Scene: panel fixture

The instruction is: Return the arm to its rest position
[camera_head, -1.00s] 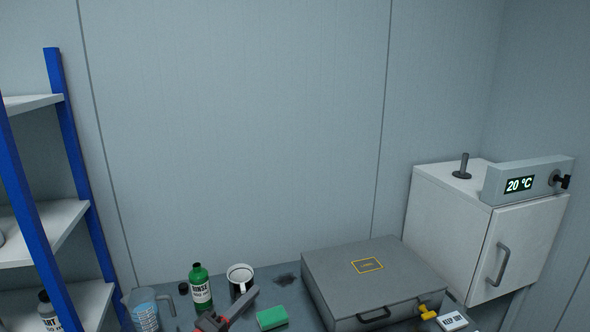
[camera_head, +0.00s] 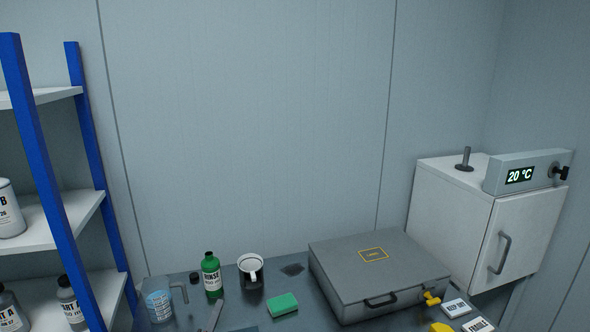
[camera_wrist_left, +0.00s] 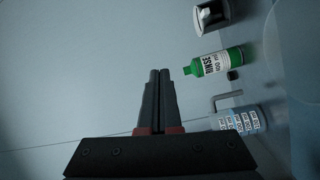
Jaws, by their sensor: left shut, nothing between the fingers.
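My left gripper (camera_wrist_left: 159,73) is shut and empty in the left wrist view, its two dark fingers side by side. In the head view only a grey tip of it (camera_head: 214,317) shows at the bottom edge, in front of the green rinse bottle (camera_head: 212,276). The bottle also shows in the left wrist view (camera_wrist_left: 215,63), to the right of the fingers and apart from them. My right gripper is in neither view.
A blue-framed shelf (camera_head: 85,150) is at the left, a white cabinet (camera_head: 525,235) at the right.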

